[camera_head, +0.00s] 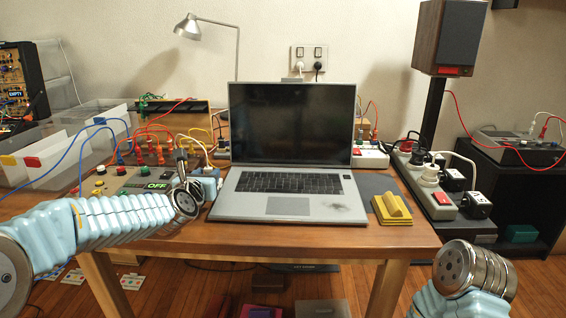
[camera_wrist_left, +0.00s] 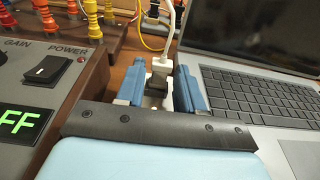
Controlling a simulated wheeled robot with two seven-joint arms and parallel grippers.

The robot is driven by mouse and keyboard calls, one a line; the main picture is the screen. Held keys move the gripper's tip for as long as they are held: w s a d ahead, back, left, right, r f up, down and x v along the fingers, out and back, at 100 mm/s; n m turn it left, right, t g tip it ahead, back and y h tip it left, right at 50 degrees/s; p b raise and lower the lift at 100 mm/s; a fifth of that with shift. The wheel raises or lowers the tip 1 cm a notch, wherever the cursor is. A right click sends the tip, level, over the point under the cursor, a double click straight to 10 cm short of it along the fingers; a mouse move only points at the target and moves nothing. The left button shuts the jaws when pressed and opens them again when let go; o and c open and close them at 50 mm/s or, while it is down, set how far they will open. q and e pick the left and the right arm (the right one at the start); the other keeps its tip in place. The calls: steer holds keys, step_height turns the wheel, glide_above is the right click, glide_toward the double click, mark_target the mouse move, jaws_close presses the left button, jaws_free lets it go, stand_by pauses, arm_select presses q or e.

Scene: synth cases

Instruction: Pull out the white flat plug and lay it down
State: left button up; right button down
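A white plug (camera_wrist_left: 161,66) with a white cable stands upright in a white power strip (camera_wrist_left: 181,98) between the control box and the laptop. A dark plug (camera_wrist_left: 154,80) sits just in front of it. My left gripper (camera_wrist_left: 160,70) is open, with one blue finger on each side of these plugs. Whether a finger touches them I cannot tell. In the head view my left gripper (camera_head: 198,174) is low at the laptop's left edge, and the plug there is mostly hidden. My right arm shows at the lower right, but its gripper does not.
An open laptop (camera_head: 290,150) stands close right of the left gripper. A control box (camera_head: 128,181) with a green OFF display is close on its left. Several other cables and plugs crowd behind. A yellow block (camera_head: 392,208) lies at the table's right. Bare wood is at the front edge.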

arm_select(q)
jaws_close()
steer(key=shift+r, duration=0.2)
steer(key=shift+r+p, duration=0.9)
steer(key=shift+r, duration=0.75)
